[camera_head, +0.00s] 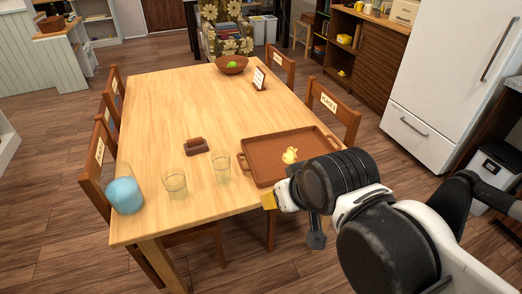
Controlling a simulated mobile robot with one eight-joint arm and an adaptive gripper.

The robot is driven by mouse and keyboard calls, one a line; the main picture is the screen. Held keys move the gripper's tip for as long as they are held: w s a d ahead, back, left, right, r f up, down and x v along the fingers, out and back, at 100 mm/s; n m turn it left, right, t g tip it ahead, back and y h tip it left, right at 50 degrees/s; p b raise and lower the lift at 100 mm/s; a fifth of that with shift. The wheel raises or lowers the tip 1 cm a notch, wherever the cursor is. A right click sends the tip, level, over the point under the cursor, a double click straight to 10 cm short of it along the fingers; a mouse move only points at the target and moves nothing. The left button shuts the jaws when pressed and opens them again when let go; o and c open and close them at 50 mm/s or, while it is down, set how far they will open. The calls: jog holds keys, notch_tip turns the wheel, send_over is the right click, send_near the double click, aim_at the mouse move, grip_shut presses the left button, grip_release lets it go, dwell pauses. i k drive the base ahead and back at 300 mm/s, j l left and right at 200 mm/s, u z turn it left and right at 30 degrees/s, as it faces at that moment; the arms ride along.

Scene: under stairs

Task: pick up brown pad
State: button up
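A small dark brown item (196,147), which seems to be the brown pad, lies on the wooden table (185,105), left of the tray. It has a low flat part and a raised block behind it. My gripper (270,201) is near the table's front right edge, below the tray in the picture and well to the right of the brown item. A yellow part shows at its tip. My own arm hides much of it, so I cannot tell whether its fingers are open or shut.
Two clear glasses (175,184) (222,168) stand in front of the brown item, with a blue-filled container (125,194) farther left. A brown tray (262,150) holds a small yellow item (290,156). A bowl (231,65) and card (260,78) stand far back. Chairs surround the table.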

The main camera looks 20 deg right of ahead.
aim_at(198, 145)
jog(key=i+j+z, duration=0.25)
jog(key=i+j, duration=0.2)
jog(key=i+j+z, duration=0.3)
jog(key=i+j, duration=0.25)
